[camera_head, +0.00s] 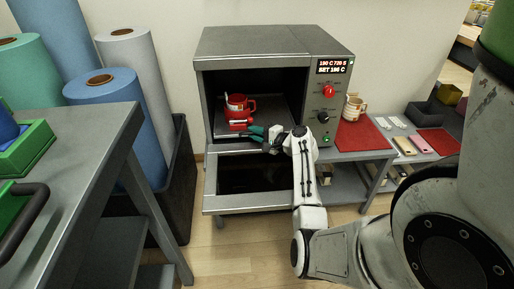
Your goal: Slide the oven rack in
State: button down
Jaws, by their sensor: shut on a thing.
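The grey oven (272,42) stands against the wall with its door (228,200) folded down. The oven rack (273,110) is a grey sheet in the chamber and bears a red mug press with a red-and-white mug (238,104) in it. My gripper (260,132), with teal fingers, is at the front of the rack, right of the press, and is shut on the rack's front part. The exact grip is small and partly hidden by the fingers and wrist.
A red knob (328,91) and display (333,67) are on the oven's right panel. A side table with a red mat (362,136) and beige mug (354,107) stands to the right. A grey workbench (75,160) and a dark bin with rolls (118,112) are left.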

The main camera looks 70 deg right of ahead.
aim_at(255, 124)
jog(key=d, duration=0.1)
jog(key=w+d+b, duration=0.1)
jog(key=d, duration=0.1)
jog(key=shift+w+d+f+b, duration=0.15)
jog(key=shift+b, duration=0.15)
jog(key=shift+w+d+b, duration=0.35)
jog(key=shift+d+b, duration=0.05)
jog(key=shift+d, duration=0.35)
jog(key=c, duration=1.2)
grip_release()
jog(key=shift+d, duration=0.15)
jog(key=p+v, duration=0.3)
jog(key=v, duration=0.7)
jog(key=shift+s+p, duration=0.35)
jog(key=shift+r, duration=0.2)
